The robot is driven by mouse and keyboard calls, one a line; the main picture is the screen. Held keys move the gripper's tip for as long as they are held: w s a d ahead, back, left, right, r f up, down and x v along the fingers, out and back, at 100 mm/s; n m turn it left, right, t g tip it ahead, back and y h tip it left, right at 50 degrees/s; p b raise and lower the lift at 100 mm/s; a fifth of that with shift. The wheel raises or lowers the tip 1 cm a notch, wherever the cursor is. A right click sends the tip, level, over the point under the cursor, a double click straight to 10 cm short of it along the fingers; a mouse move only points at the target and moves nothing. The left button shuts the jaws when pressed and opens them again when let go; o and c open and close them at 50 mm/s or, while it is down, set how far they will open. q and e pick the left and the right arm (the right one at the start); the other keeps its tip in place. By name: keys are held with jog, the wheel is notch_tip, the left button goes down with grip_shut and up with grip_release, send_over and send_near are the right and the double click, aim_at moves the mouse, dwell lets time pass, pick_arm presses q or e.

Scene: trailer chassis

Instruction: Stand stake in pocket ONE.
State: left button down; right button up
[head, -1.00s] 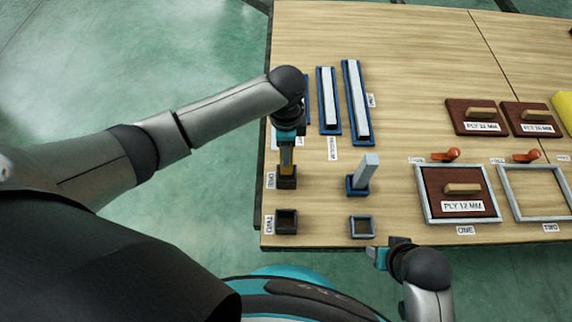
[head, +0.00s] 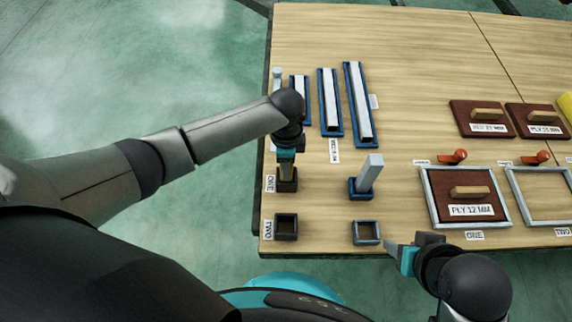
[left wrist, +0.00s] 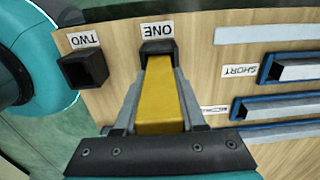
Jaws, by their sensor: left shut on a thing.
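The yellow stake (left wrist: 160,95) is upright between the fingers of my left gripper (head: 287,167), which is shut on it. Pocket ONE (head: 287,184) is a dark square socket by the table's left edge. The stake's lower end meets the mouth of pocket ONE, which also shows in the left wrist view (left wrist: 158,48). How deep the stake sits cannot be told. Pocket TWO (head: 286,227) is a matching dark socket, empty, nearer the front edge. My right gripper (head: 395,252) is at the front edge, away from the pockets; its jaw opening is unclear.
A grey block stands tilted-looking in a blue socket (head: 361,195) to the right, with an empty grey-blue socket (head: 366,240) in front. Blue trays with pale bars (head: 331,105) lie behind.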

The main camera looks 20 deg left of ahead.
pick_arm(q)
jog(key=shift+f, duration=0.15)
jog(key=shift+c, duration=2.4)
grip_release()
notch_tip(320, 180, up, 10)
jog(key=p, duration=0.5)
jog(key=shift+r+p, duration=0.25)
jog(key=shift+p, duration=0.1)
jog(key=shift+r+p, duration=0.45)
jog(key=shift+r, duration=0.45)
pick_arm(e)
jog(key=s+f+g, duration=0.2)
jog(key=s+f, duration=0.1)
jog(key=f, duration=1)
jog(key=shift+d, duration=0.25)
